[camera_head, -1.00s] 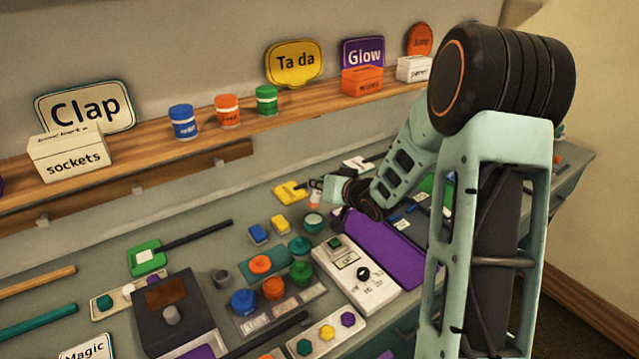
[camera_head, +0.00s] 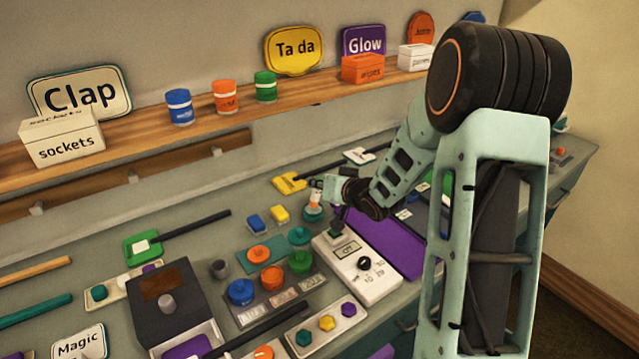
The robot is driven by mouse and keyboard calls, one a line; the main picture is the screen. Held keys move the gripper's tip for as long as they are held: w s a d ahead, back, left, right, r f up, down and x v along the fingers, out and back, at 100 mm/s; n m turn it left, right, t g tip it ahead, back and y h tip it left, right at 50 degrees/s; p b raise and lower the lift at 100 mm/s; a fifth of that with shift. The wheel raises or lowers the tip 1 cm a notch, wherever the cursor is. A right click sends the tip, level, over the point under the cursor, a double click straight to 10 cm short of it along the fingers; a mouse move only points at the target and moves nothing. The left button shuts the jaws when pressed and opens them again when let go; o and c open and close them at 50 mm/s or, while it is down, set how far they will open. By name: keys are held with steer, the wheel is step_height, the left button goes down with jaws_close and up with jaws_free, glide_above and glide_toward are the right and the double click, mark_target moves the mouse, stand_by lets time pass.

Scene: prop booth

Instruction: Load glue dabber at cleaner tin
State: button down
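My gripper (camera_head: 320,187) is at the middle of the bench, low over a small round teal tin (camera_head: 313,214), which I take to be the cleaner tin. A small white and orange piece (camera_head: 315,198), likely the glue dabber, stands upright at my fingertips, and the fingers look closed on it. Its lower end is at the top of the tin; I cannot tell whether it is inside or just above. The tin's label is too small to read.
Close by are a white control box (camera_head: 376,287) with a black knob, a purple mat (camera_head: 400,258), yellow (camera_head: 279,213) and blue (camera_head: 257,225) blocks, and a yellow tray (camera_head: 287,184). Several coloured knobs sit nearer the front. A wooden shelf (camera_head: 215,125) runs behind.

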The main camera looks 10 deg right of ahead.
steer(key=shift+f+b, duration=0.45)
steer(key=shift+f, duration=0.15)
stand_by(0.8)
steer(key=shift+r, duration=0.1)
steer(key=shift+r+p, duration=3.15)
steer(key=shift+r, duration=0.3)
steer(key=shift+r, duration=0.1)
steer(key=shift+r, duration=0.3)
steer(key=s+a+r+m+h+p, duration=0.2)
steer(key=s+r, duration=0.3)
steer(key=r, duration=0.6)
steer(key=shift+s+m+t+h+p, duration=0.2)
steer(key=shift+m+t+h+p, duration=0.1)
steer(key=shift+m+h+p, duration=0.5)
